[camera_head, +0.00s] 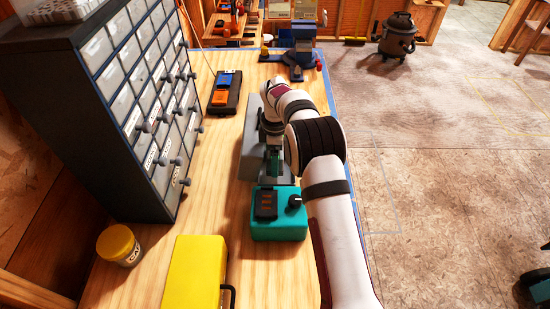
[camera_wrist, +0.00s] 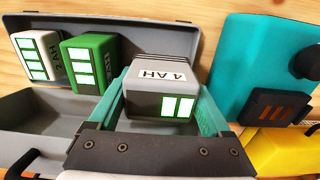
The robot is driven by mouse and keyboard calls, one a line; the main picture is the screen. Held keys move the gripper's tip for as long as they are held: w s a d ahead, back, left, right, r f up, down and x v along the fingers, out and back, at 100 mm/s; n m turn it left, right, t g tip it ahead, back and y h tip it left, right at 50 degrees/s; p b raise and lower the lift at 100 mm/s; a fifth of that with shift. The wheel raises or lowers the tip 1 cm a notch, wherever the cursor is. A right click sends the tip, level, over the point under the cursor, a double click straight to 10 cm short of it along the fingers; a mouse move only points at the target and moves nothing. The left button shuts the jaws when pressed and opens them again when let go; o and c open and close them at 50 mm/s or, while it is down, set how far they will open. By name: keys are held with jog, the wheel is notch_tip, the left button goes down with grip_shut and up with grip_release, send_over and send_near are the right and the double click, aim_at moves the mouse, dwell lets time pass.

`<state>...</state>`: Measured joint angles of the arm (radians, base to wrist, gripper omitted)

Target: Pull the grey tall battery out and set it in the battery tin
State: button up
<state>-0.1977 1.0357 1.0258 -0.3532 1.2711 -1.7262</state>
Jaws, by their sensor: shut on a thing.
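The grey tall battery (camera_wrist: 152,80), labelled 4 AH with lit bars on its front, is held between the teal fingers of my gripper (camera_wrist: 160,105). The grey battery tin (camera_wrist: 45,105) lies below and behind the gripper in the wrist view. A white battery (camera_wrist: 38,57) and a green battery (camera_wrist: 90,62) stand in its far part, left of the grey one. In the head view my gripper (camera_head: 272,165) is at the tin (camera_head: 252,150), partly hiding it. I cannot tell whether the grey battery touches the tin.
A teal charger (camera_head: 280,222) stands close in front of the tin. A yellow case (camera_head: 195,270), a yellow-lidded jar (camera_head: 118,245) and a drawer cabinet (camera_head: 130,100) are on the left. A black unit with blue and orange parts (camera_head: 225,92) lies farther back. Bare bench lies between.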

jog(key=shift+d+f, duration=0.1)
jog(key=shift+f, duration=1.65)
jog(key=shift+s, duration=0.1)
jog(key=o, duration=1.5)
jog(key=r, duration=0.9)
jog(key=shift+w+r, duration=0.2)
jog(key=shift+r, duration=0.05)
jog(key=s+d+r+m+y, duration=0.1)
jog(key=s+d+r+m, duration=0.2)
jog(key=s+r+m, duration=0.5)
jog(key=s+d+r+m, duration=0.3)
jog(key=s+r+m, duration=0.15)
jog(key=s, duration=0.65)
jog(key=s+m, duration=0.3)
jog(key=s, duration=0.4)
jog(key=s+f+m, duration=0.1)
jog(key=s+m, duration=0.3)
jog(key=s, duration=0.3)
jog(key=s+d+f+m, duration=0.1)
jog(key=s+m, duration=0.3)
jog(key=s, duration=0.2)
jog(key=shift+s+f+y, duration=0.2)
jog(key=shift+s+y, duration=0.2)
